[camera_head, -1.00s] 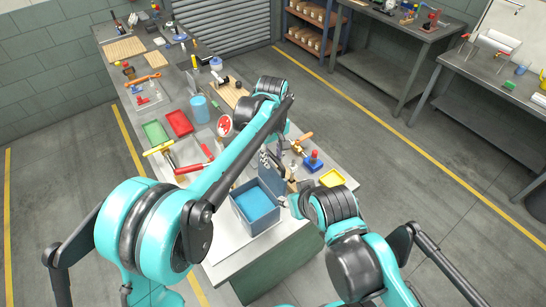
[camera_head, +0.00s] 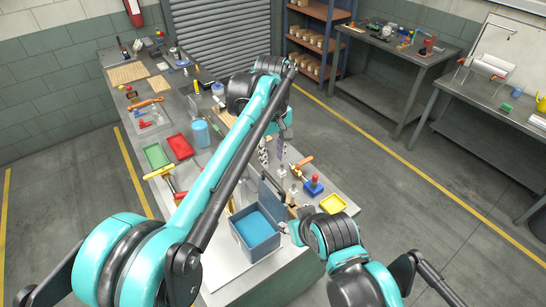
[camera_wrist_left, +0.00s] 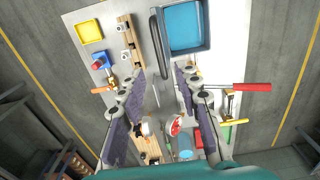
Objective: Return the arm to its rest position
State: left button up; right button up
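My left arm (camera_head: 225,150) reaches across the head view from lower left over the workbench. Its gripper (camera_head: 272,156) points down above the bench, beyond the blue bin (camera_head: 256,232). In the left wrist view the two fingers of the left gripper (camera_wrist_left: 160,90) stand wide apart with nothing between them. The bin also shows there, at the top (camera_wrist_left: 186,25). My right arm (camera_head: 345,250) is low at the right front. Its gripper (camera_head: 287,228) is at the bin's right side; its fingers are too small and hidden to judge.
The bench holds a green tray (camera_head: 156,156), a red tray (camera_head: 180,146), a yellow tray (camera_head: 332,204), a blue cylinder (camera_head: 201,133) and several tools. A red-handled tool (camera_wrist_left: 240,87) shows in the wrist view. Other benches stand at the right, past open floor.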

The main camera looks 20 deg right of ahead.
pick_arm(q)
jog(key=shift+a, duration=0.1)
jog(key=s+a+f+m+t+b, duration=0.1)
jog(key=s+a+f+b, duration=0.15)
jog(key=a, duration=0.45)
jog(key=s+a+f+t+h+b, duration=0.1)
jog(key=a+f+b, duration=0.25)
jog(key=a, duration=0.25)
jog(key=s+a+f+m+t+b, duration=0.1)
jog(key=a+f+b, duration=0.1)
jog(key=a+b, duration=0.35)
jog(key=s+a+f+t+b, duration=0.2)
jog(key=s+a+f+b, duration=0.1)
jog(key=s+a+f, duration=0.3)
jog(key=s+a+f+m+t+y+b, duration=0.1)
jog(key=s+a+f+t+b, duration=0.1)
jog(key=s+a+f+b, duration=0.2)
jog(key=s+a+f, duration=0.3)
jog(key=a+f, duration=0.3)
jog(key=f, duration=0.3)
jog(key=shift+a+f+m+b, duration=0.25)
jog(key=shift+m+b, duration=0.05)
